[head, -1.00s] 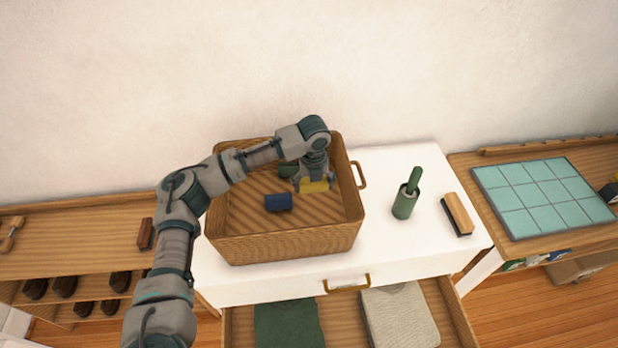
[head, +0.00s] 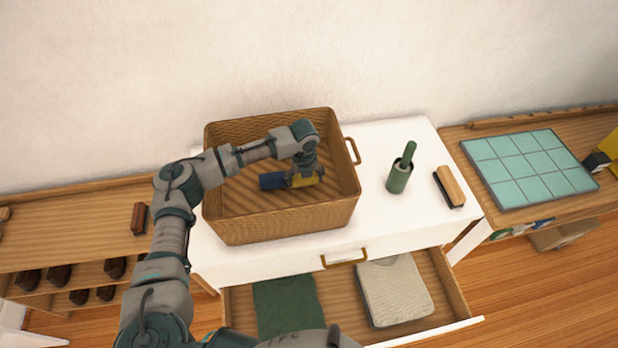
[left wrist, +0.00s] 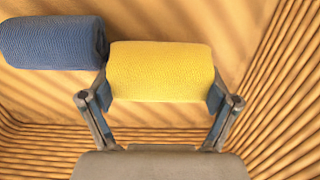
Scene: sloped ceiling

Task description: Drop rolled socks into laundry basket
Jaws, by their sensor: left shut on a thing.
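The wicker laundry basket (head: 285,228) stands on the white dresser. My left gripper (head: 304,178) is down inside it, shut on the yellow rolled socks (head: 307,181). The left wrist view shows the yellow roll (left wrist: 160,71) between the two finger pads, low over the basket floor; I cannot tell whether it touches the floor. A blue rolled pair (head: 272,181) lies in the basket just left of the yellow one, and shows in the left wrist view (left wrist: 50,42) close to the left finger. My right gripper is not in view.
An open drawer below holds folded green (head: 287,305) and grey (head: 394,290) clothes. The basket walls surround my gripper.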

